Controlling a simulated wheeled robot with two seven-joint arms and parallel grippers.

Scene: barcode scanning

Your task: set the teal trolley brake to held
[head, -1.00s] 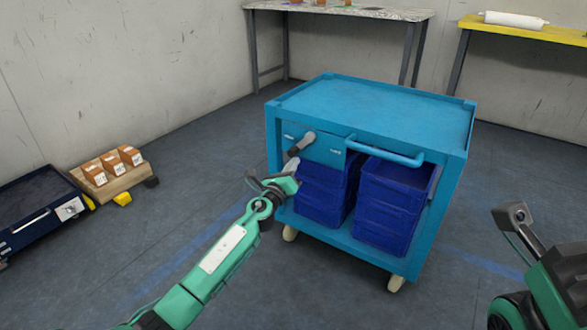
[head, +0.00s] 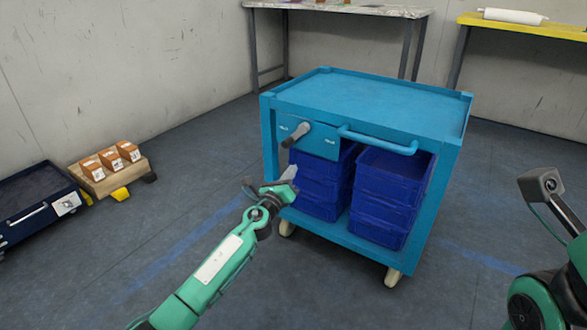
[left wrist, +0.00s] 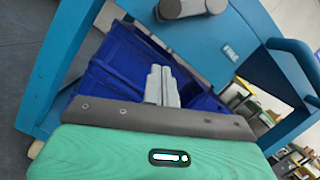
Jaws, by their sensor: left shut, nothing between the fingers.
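The teal trolley (head: 365,100) stands in the middle of the head view. Its front panel carries a grey brake lever (head: 295,135), slanting down to the left, between two small white labels too small to read. The lever's lower end also shows at the top of the left wrist view (left wrist: 180,8). My left gripper (head: 290,173) is shut and empty, below the lever and apart from it, in front of the blue crates. Its closed fingers (left wrist: 162,85) show in the left wrist view. My right arm is at the right edge; its fingertips are out of view.
Blue crates (head: 388,192) fill the trolley's lower shelf. A teal push handle (head: 380,142) sticks out right of the lever. A wooden board with small boxes (head: 110,158) and a dark bin (head: 35,205) lie on the floor at left. Tables stand at the back.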

